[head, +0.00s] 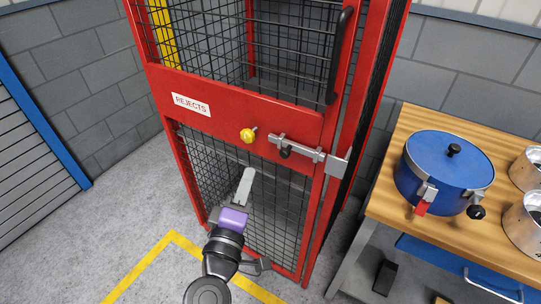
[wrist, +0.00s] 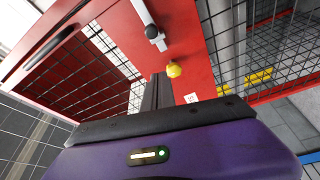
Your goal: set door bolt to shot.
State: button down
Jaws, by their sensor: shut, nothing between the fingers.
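The door bolt (head: 297,148) is a grey metal bar on the middle red rail of the cage door, with a small dark knob (head: 285,153) near its left end. A grey keeper plate (head: 338,165) sits on the red post to its right. I cannot tell whether the bar's end is inside the keeper. In the wrist view the bolt (wrist: 151,28) shows at the top, with its dark knob facing me. My gripper (head: 249,172) is shut and empty, below and left of the bolt, apart from it. Its fingers (wrist: 157,88) point towards the red rail.
A yellow knob (head: 247,135) sticks out left of the bolt, close above my fingertips; it also shows in the wrist view (wrist: 173,70). A black door handle (head: 340,55) is above. A wooden bench (head: 395,190) with a blue pot (head: 435,170) stands right. The floor at left is clear.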

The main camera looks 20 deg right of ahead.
aim_at(294, 146)
jog(key=shift+w+d+f+p, duration=0.1)
jog(key=shift+w+d+p, duration=0.65)
jog(key=shift+d, duration=0.6)
jog(key=shift+w+d+r+p, duration=0.1)
jog(key=shift+w+d+p, duration=0.35)
jog(key=shift+w+d, duration=0.65)
jog(key=shift+w+d+f+p, duration=0.1)
jog(key=shift+w+d+p, duration=0.55)
jog(key=shift+d, duration=0.9)
jog(key=shift+s+d, duration=0.15)
jog(key=shift+s, duration=0.05)
jog(key=s+d, duration=0.2)
jog(key=s, duration=0.1)
jog(key=shift+s+d, duration=0.15)
jog(key=shift+d, duration=0.2)
